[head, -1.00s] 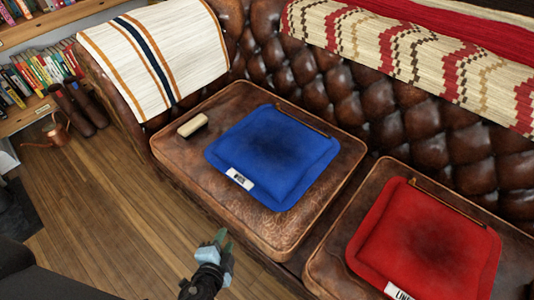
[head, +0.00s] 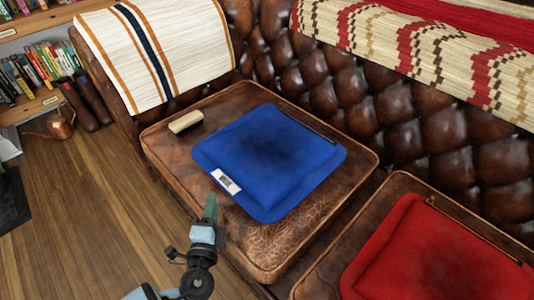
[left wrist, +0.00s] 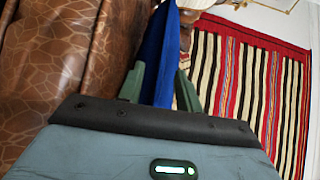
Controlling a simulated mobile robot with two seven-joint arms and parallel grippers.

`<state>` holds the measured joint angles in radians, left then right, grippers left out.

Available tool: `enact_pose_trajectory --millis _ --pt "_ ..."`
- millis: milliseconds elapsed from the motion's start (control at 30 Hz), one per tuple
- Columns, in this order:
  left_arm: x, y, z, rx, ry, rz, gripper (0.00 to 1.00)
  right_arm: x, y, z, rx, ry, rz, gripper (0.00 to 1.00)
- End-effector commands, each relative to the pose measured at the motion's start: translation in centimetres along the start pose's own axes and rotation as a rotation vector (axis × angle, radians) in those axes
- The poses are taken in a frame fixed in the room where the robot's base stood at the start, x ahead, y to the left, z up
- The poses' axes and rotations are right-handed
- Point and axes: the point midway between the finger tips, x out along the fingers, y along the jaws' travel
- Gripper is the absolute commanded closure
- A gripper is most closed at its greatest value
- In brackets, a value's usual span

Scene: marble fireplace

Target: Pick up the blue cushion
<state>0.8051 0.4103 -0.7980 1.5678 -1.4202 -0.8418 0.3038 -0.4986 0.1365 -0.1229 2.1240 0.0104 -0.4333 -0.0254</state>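The blue cushion (head: 268,158) lies flat on the left brown leather seat, with a small white label (head: 226,182) at its front left edge. My left gripper (head: 210,207) is just in front of that edge, near the label. In the left wrist view its two green fingers (left wrist: 159,88) are spread apart, and the blue cushion (left wrist: 158,55) shows edge-on in line with the space between them. I cannot tell whether the fingers overlap the cushion's edge. My right gripper is not in view.
A wooden brush-like block (head: 186,122) lies on the seat left of the cushion. A red cushion (head: 440,255) lies on the right seat. A striped throw (head: 155,50) hangs over the sofa arm. Bare wooden floor (head: 90,215) is at the left.

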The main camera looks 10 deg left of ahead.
Motion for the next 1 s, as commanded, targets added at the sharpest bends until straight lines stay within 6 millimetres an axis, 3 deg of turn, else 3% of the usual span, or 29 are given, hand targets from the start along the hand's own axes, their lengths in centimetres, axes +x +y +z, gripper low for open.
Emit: enact_pose_trajectory --millis 300,500,800,1000 --pt "2.4 -0.1 0.0 -0.001 -0.001 0.0 0.65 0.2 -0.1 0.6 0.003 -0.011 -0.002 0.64" --pt "3.0 -0.1 0.0 -0.001 0.0 0.0 0.65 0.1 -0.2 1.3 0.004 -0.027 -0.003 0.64" --pt "6.8 -0.5 0.0 -0.001 0.001 0.0 0.65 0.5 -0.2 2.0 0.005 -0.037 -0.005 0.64" --pt "7.8 -0.5 0.0 -0.002 0.0 0.002 0.65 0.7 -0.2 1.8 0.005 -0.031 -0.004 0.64"
